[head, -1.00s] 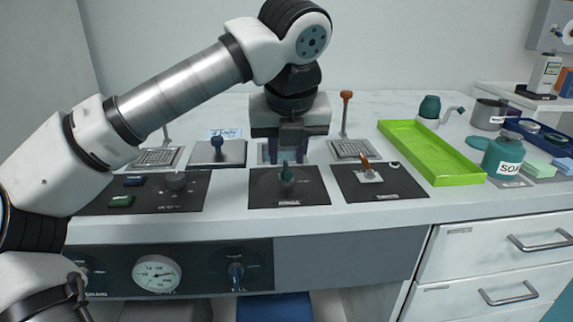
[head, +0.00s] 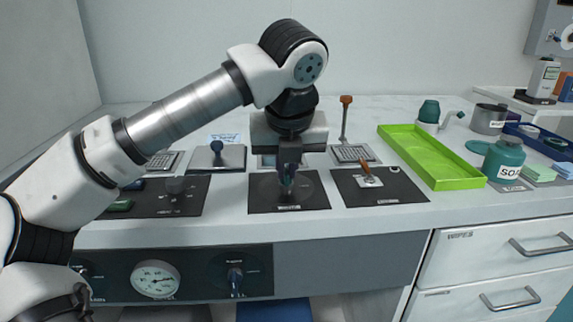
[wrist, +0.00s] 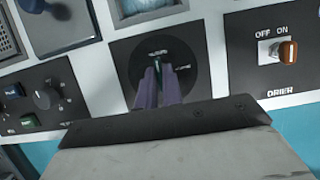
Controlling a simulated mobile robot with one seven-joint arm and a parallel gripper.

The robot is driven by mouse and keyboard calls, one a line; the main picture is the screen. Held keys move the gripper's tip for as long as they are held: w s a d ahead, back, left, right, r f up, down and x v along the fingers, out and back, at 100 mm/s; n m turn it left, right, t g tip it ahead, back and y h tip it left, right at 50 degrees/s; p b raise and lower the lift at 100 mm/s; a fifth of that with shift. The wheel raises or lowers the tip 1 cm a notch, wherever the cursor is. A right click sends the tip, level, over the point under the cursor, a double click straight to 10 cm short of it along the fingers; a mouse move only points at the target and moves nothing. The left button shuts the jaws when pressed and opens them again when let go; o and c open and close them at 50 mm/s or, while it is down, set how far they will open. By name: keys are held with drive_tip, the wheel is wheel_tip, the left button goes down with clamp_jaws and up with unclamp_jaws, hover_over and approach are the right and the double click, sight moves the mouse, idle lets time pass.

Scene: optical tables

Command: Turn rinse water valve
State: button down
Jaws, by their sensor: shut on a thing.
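The rinse valve is a teal-green handle (head: 286,184) on a round dark dial in a black panel (head: 317,197) at the counter's front. Its label is too small to read surely. My gripper (head: 288,172) points down over the panel and its fingers are shut on the handle. In the wrist view, my gripper's two purple fingers (wrist: 158,75) reach onto the middle of the dial (wrist: 185,62). They hide most of the handle there.
A drier switch panel (head: 400,190) with an orange-brown lever is right. A lime tray (head: 425,160) and soap bottle (head: 504,157) stand farther right. Behind stands an orange-topped lever (head: 345,115).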

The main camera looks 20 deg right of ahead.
drive_tip(key=shift+m, duration=0.3)
drive_tip(key=m+h+p, duration=0.1)
drive_tip(key=m, duration=0.1)
drive_tip(key=m+g+h+p, duration=0.1)
drive_tip(key=m, duration=0.2)
drive_tip(key=shift+w+a+r+m, duration=0.1)
drive_tip(key=shift+a+m, duration=0.1)
drive_tip(key=shift+m, duration=0.1)
drive_tip(key=m+g+p, duration=0.1)
drive_tip(key=m, duration=0.1)
drive_tip(key=m+g+h+p, duration=0.1)
drive_tip(key=m, duration=0.2)
drive_tip(key=shift+w+r+p, duration=0.1)
drive_tip(key=shift+w+p, duration=0.05)
drive_tip(key=shift+p, duration=0.25)
drive_tip(key=m+g+p, duration=0.1)
drive_tip(key=m, duration=0.2)
drive_tip(key=shift+w+m+p, duration=0.1)
drive_tip(key=shift+m+p, duration=0.3)
drive_tip(key=shift+m+g+p, duration=0.65)
drive_tip(key=shift+m+g, duration=0.05)
drive_tip(key=shift+m, duration=0.7)
drive_tip(key=c, duration=1.6)
unclamp_jaws()
drive_tip(key=shift+f, duration=0.2)
drive_tip(key=shift+o, duration=0.2)
